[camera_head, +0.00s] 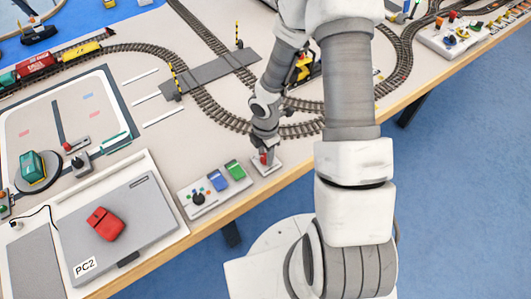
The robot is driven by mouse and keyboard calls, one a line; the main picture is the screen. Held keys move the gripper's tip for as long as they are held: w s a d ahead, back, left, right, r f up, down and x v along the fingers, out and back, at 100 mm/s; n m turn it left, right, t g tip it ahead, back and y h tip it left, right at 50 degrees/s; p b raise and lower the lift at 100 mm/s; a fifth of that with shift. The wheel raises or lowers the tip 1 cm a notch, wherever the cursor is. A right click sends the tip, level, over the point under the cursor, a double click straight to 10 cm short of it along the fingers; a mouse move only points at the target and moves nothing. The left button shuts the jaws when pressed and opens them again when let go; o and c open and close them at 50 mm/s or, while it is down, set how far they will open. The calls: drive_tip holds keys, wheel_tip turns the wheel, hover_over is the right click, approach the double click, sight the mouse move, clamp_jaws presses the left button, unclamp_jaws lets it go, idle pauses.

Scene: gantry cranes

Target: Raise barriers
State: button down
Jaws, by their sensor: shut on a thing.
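Two yellow-and-black striped barriers stand at the rail crossing, one at the near left (175,79) and one farther back (238,34). Both poles look upright. A grey road plate (210,74) crosses the track between them. My gripper (264,153) points down at a small pale control box (268,166) near the table's front edge. It is shut on the box's red knob (264,159), and the fingers partly hide the knob.
A control panel (202,197) with a black joystick and blue and green switches stands just left of the small box. Curved tracks (224,122) run behind my gripper. The table edge (253,192) is close in front.

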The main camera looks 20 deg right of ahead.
drive_tip(key=shift+c, duration=2.3)
unclamp_jaws()
drive_tip(key=shift+r, duration=0.15)
wheel_tip(320, 180, up, 17)
drive_tip(key=p, duration=0.5)
drive_tip(key=shift+r, duration=0.1)
